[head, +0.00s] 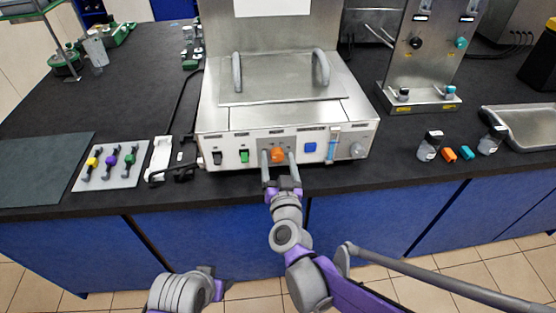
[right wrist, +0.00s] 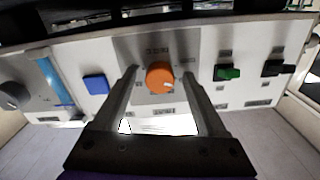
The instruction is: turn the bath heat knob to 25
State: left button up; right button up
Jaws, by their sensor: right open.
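The bath (head: 215,120) is a steel box with a white front panel on the black bench. Its orange heat knob (head: 277,155) sits on a grey plate mid-panel. The right wrist view, upside down against the head view, shows the knob (right wrist: 160,77) with a small pale mark toward its lower right. The scale marks are too small to read. My right gripper (head: 279,157) is open, its fingers reaching the panel on either side of the knob. In the right wrist view the fingers (right wrist: 158,73) show gaps to the knob. My left gripper is not in view.
A green switch (head: 244,156) and a black switch (head: 217,158) are left of the knob; a blue button (head: 310,148) and a grey knob (head: 357,150) are right. A rack (head: 106,177) and small bottles (head: 428,148) stand on the bench either side.

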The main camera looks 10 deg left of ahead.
jog(key=shift+c, duration=0.2)
grip_shut()
jog(key=shift+m, duration=0.4)
jog(key=m, duration=0.3)
jog(key=shift+m, duration=2.5)
jog(key=shift+o, duration=0.2)
grip_release()
